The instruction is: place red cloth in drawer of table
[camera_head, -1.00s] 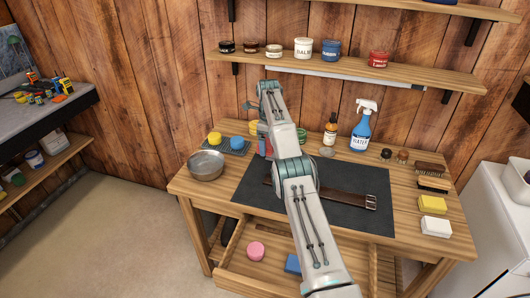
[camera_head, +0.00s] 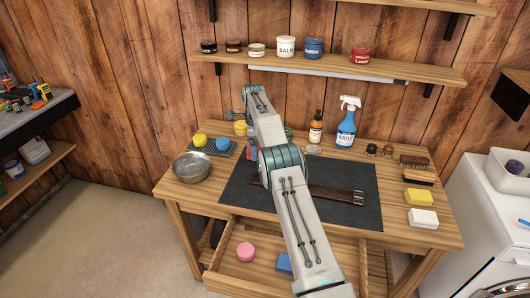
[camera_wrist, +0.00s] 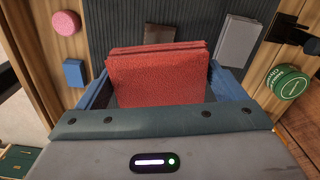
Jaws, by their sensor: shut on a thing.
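My gripper (camera_wrist: 160,90) is shut on the red cloth (camera_wrist: 158,76), a thick folded block held between its blue fingers. In the head view my arm hides most of the gripper, and a bit of the red cloth (camera_head: 252,154) shows over the left part of the table's dark mat. The wooden table (camera_head: 182,190) has its drawer (camera_head: 226,264) pulled open at the front. A pink round sponge (camera_head: 245,252) and a blue block (camera_head: 284,263) lie in the drawer. Both also show at the left of the wrist view. The arm hides part of the drawer.
On the table are a metal bowl (camera_head: 192,168), a leather strap (camera_head: 335,194), a spray bottle (camera_head: 347,124), an amber bottle (camera_head: 316,129), a yellow sponge (camera_head: 418,196) and a white block (camera_head: 423,218). A green tin (camera_wrist: 290,84) is right of the gripper. A shelf (camera_head: 330,69) with jars hangs behind.

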